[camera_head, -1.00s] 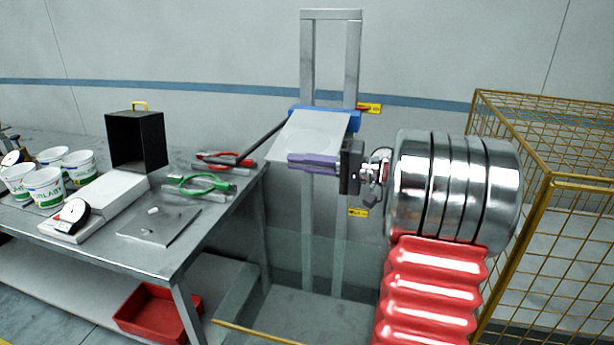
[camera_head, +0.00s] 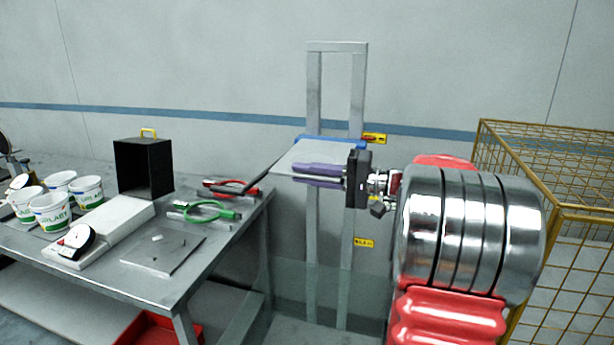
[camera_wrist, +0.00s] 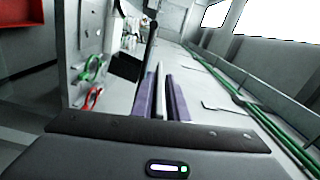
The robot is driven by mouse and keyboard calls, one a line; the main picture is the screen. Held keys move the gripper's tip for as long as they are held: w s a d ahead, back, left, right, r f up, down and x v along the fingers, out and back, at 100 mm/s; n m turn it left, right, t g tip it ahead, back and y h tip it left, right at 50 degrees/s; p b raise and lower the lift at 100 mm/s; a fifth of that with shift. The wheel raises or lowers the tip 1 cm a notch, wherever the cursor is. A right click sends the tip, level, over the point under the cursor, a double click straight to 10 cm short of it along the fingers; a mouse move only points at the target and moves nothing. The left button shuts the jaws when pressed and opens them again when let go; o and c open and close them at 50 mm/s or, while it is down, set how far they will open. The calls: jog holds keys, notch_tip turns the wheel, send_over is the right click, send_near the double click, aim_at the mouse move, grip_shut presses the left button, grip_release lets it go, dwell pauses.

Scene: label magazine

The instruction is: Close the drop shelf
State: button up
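The drop shelf (camera_head: 300,158) is a thin light grey plate at the blue bar (camera_head: 345,143) on an upright grey metal frame (camera_head: 313,95). It lies nearly flat, its free edge towards me and a little below the bar. My gripper (camera_head: 319,175) reaches in from the right at the free edge, one purple finger above the plate and one below. In the wrist view the two purple fingers (camera_wrist: 162,97) stand close together with a thin pale edge between them. The gripper looks shut on the shelf's edge; the exact contact is too small to see.
A steel workbench (camera_head: 225,235) at left holds white tubs (camera_head: 52,212), a black box (camera_head: 145,168), a scale (camera_head: 75,240) and red and green pliers (camera_head: 208,210). A dark bar (camera_head: 265,160) slants between bench and shelf. A yellow mesh cage (camera_head: 565,205) stands at right.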

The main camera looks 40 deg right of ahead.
jog(key=o, duration=0.3)
jog(key=shift+o, duration=0.2)
jog(key=v, duration=1.3)
jog(key=shift+s+d, duration=0.25)
jog(key=shift+f, duration=0.1)
